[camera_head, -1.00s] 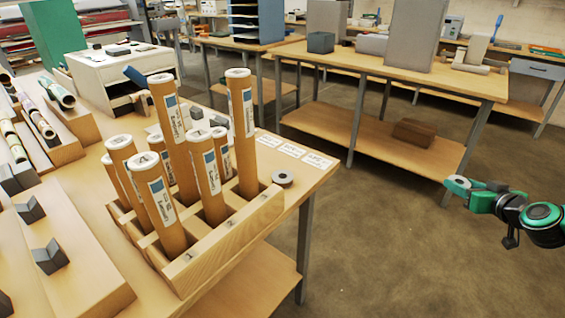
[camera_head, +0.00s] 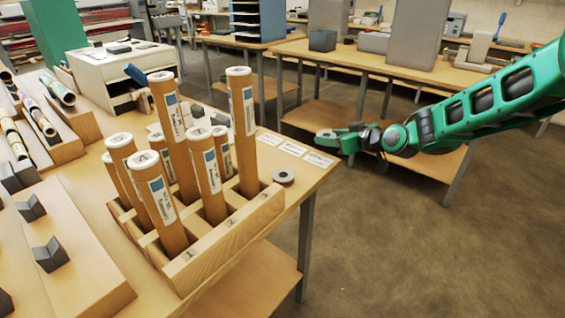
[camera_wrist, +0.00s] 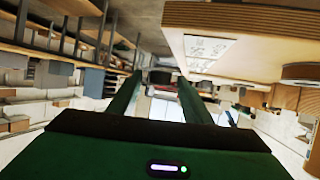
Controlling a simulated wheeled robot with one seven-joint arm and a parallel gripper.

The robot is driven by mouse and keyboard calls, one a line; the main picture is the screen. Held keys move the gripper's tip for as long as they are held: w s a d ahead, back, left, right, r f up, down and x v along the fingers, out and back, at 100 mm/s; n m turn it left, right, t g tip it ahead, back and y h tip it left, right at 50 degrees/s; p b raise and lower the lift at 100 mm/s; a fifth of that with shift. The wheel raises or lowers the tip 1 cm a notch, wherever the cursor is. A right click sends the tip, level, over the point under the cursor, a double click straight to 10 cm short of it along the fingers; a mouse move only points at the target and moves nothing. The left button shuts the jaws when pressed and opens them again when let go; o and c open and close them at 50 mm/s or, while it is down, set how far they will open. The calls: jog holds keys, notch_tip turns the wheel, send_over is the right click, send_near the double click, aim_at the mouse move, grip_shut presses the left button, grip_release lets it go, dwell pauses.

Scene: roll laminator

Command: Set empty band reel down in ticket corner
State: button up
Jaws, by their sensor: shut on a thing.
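My gripper (camera_head: 328,140) is just off the right edge of the wooden table, beside its far right corner. It is shut on a small pale thing, taken as the empty band reel, mostly hidden by the fingers. In the wrist view the two green fingers (camera_wrist: 160,92) point ahead, and the held piece cannot be made out clearly.
A wooden rack (camera_head: 225,240) with several tall labelled tubes stands left of the grey ring. A white cabinet (camera_head: 115,72) is behind it. A second bench (camera_head: 440,85) with grey boxes stands beyond the gap. The table surface around the tickets is mostly bare.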

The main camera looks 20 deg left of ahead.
jog(key=shift+n+g+y, duration=0.6)
jog(key=shift+n+g, duration=0.2)
jog(key=shift+n, duration=0.1)
jog(key=s+a+r, duration=0.1)
jog(key=a, duration=0.4)
jog(key=s+a+r, duration=0.1)
jog(key=a, duration=0.3)
jog(key=s+a+r, duration=0.1)
jog(key=a, duration=0.4)
jog(key=shift+s+a+r, duration=0.15)
jog(key=shift+s+a, duration=0.15)
jog(key=shift+a, duration=0.05)
jog(key=s+a+r+n+g+y, duration=0.1)
jog(key=s+a+r, duration=0.15)
jog(key=a, duration=0.45)
jog(key=s+a+r+g, duration=0.1)
jog(key=s+a, duration=0.3)
jog(key=a, duration=0.2)
send_over(262, 170)
notch_tip(262, 170, down, 6)
jog(key=shift+a+f, duration=0.15)
jog(key=shift+f, duration=0.05)
jog(key=shift+s+f, duration=0.1)
jog(key=shift+f, duration=1.95)
jog(key=o, duration=1.1)
jog(key=shift+f, duration=0.1)
